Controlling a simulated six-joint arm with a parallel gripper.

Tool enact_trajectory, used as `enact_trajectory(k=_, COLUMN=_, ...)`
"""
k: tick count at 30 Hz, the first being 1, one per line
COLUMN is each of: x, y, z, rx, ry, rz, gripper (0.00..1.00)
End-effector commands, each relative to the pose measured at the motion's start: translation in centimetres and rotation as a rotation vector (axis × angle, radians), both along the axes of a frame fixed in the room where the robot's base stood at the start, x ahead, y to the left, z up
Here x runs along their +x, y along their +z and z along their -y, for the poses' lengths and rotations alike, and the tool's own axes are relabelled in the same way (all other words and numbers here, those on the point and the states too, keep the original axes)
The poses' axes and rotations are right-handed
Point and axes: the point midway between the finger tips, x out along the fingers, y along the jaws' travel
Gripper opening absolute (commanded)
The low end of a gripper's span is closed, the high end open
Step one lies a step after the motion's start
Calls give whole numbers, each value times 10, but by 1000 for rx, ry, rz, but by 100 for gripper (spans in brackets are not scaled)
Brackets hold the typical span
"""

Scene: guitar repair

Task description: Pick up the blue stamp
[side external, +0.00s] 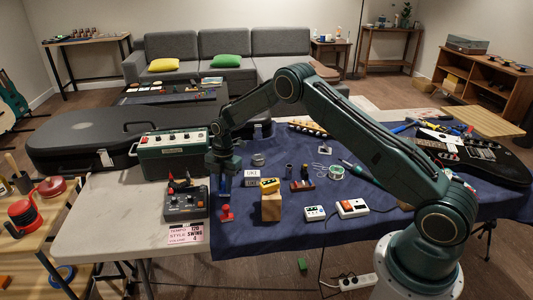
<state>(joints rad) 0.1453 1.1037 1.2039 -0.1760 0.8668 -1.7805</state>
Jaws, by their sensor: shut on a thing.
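My gripper (224,178) points down near the left edge of the dark blue cloth. It is shut on the blue stamp (225,188), which shows as a small blue shape below the fingers. The fingers hide part of the stamp, and I cannot tell whether its base touches the cloth. A red stamp (226,213) stands just in front of it, towards the camera.
The green amplifier (173,155) and grey pedal box (185,203) stand to the left. A wooden block (271,208) with a yellow item on top and a small sign (252,176) are close on the right. Front cloth (265,240) is clear.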

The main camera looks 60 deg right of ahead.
Motion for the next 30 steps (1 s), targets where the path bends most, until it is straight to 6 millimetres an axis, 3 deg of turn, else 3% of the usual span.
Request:
enact_trajectory(k=8, x=0, y=42, z=0, rx=0, ry=1, rz=3, gripper=0)
enact_trajectory(k=21, x=0, y=137, z=0, rx=0, ry=0, rz=5, gripper=0)
enact_trajectory(k=30, x=0, y=178, z=0, rx=0, ry=0, rz=2, gripper=0)
